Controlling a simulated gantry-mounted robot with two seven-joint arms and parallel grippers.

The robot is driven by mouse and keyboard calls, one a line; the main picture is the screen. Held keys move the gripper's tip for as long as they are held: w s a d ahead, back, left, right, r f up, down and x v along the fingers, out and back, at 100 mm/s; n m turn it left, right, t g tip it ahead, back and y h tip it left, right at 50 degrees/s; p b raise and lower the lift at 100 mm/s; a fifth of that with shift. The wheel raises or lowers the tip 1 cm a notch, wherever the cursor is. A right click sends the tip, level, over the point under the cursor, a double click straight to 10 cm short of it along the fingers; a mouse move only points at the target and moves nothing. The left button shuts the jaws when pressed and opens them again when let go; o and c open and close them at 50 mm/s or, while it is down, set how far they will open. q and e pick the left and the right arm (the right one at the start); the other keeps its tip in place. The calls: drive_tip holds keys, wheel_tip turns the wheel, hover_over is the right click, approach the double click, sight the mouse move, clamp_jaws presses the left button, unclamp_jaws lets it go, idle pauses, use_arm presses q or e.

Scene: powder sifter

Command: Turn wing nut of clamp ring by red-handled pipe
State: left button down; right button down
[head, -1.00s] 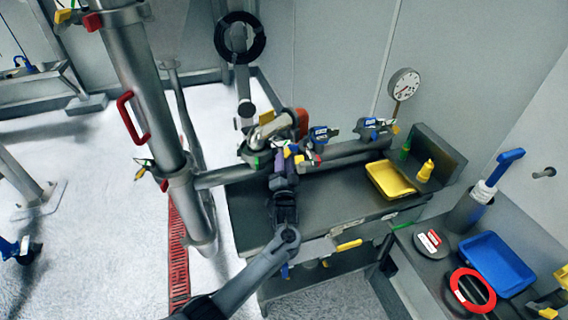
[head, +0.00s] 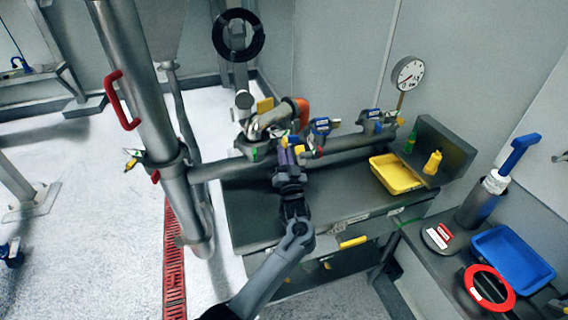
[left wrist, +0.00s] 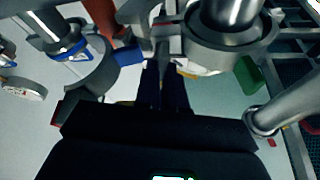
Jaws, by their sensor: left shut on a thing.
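The red-handled pipe (head: 140,85) is the thick upright steel pipe at left, with a red handle (head: 123,100). A clamp ring (head: 165,165) with a small yellow and green wing piece (head: 133,158) sits around it. My left gripper (head: 287,150) is well to the right of it, at another clamp ring (head: 246,150) on the horizontal pipework. In the left wrist view its dark purple fingers (left wrist: 165,85) are shut beside that steel ring (left wrist: 215,50). They grip a small piece there, apparently its wing nut, mostly hidden by the fingers. My right gripper is not in view.
Blue-tagged clamps (head: 322,127) and an orange part (head: 302,112) crowd the pipework near the gripper. A yellow tray (head: 396,174), a yellow bottle (head: 432,162) and a gauge (head: 408,74) are to the right. A blue tray (head: 513,262) lies on the right bench.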

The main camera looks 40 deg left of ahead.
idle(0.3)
use_arm(q)
drive_tip(key=c, duration=1.2)
unclamp_jaws()
